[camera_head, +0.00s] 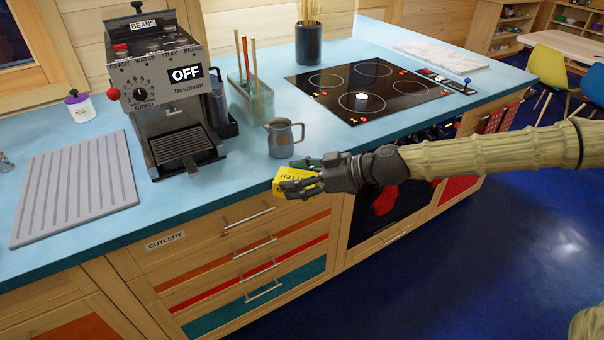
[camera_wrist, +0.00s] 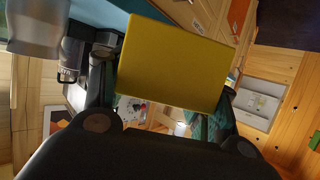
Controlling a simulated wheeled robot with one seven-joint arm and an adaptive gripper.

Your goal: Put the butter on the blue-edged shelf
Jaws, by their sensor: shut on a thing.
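The butter is a yellow block (camera_head: 289,181) with dark lettering, held at the front edge of the blue counter, close to the metal jug. My gripper (camera_head: 300,184) is shut on the butter, with its fingers around it. In the wrist view the butter (camera_wrist: 172,62) fills the upper middle, between the two fingers of my gripper (camera_wrist: 160,85). I cannot make out a blue-edged shelf with certainty in either view.
A metal jug (camera_head: 284,138) stands on the counter (camera_head: 230,182) just behind my gripper. A coffee machine (camera_head: 170,90), a ribbed grey mat (camera_head: 75,186), a utensil holder (camera_head: 250,98) and a black hob (camera_head: 368,88) also occupy it. Blue floor (camera_head: 440,270) lies open in front.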

